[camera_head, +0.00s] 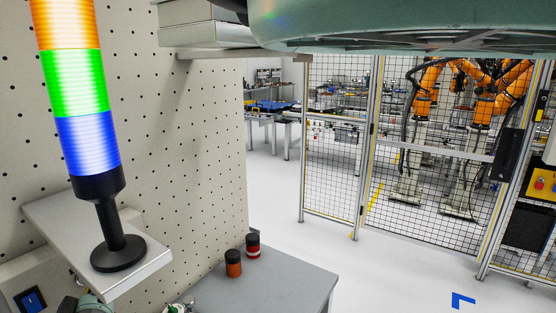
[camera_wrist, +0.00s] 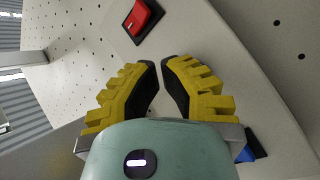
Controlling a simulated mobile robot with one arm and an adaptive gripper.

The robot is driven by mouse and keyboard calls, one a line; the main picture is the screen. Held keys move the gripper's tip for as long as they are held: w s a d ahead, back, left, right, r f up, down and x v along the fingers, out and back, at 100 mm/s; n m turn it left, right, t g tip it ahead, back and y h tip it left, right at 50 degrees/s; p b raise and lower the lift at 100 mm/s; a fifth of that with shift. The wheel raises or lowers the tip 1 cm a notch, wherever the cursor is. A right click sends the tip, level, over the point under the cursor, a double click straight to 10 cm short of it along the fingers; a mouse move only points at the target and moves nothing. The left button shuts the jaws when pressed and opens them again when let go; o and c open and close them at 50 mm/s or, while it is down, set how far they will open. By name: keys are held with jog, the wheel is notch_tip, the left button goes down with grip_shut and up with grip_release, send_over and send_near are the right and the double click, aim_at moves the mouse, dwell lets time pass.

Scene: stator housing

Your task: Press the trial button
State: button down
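A red rocker button (camera_wrist: 140,17) in a black frame sits on a pale panel at the top of the wrist view. My gripper (camera_wrist: 158,63) has yellow ridged fingers with black pads. Its tips are drawn together with only a narrow gap, and nothing is held between them. The tips point toward the red button and look apart from it. A blue button (camera_wrist: 249,147) shows at the lower right, partly hidden by my gripper. A blue button in a dark frame (camera_head: 30,299) also shows at the lower left of the head view. No label tells which is the trial button.
A signal tower (camera_head: 80,110) with orange, green and blue lights stands on a grey shelf (camera_head: 140,262) before a perforated wall (camera_head: 190,150). Two small jars, one orange (camera_head: 233,264) and one red (camera_head: 253,246), stand on a grey table (camera_head: 290,285). Open floor lies right.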

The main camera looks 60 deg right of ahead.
jog(key=shift+w+a+b, duration=0.1)
jog(key=shift+w+b, duration=0.75)
jog(key=shift+b, duration=0.25)
dwell(0.7)
jog(key=shift+s, duration=0.95)
jog(key=s, duration=0.6)
jog(key=shift+r, duration=0.1)
dwell(0.6)
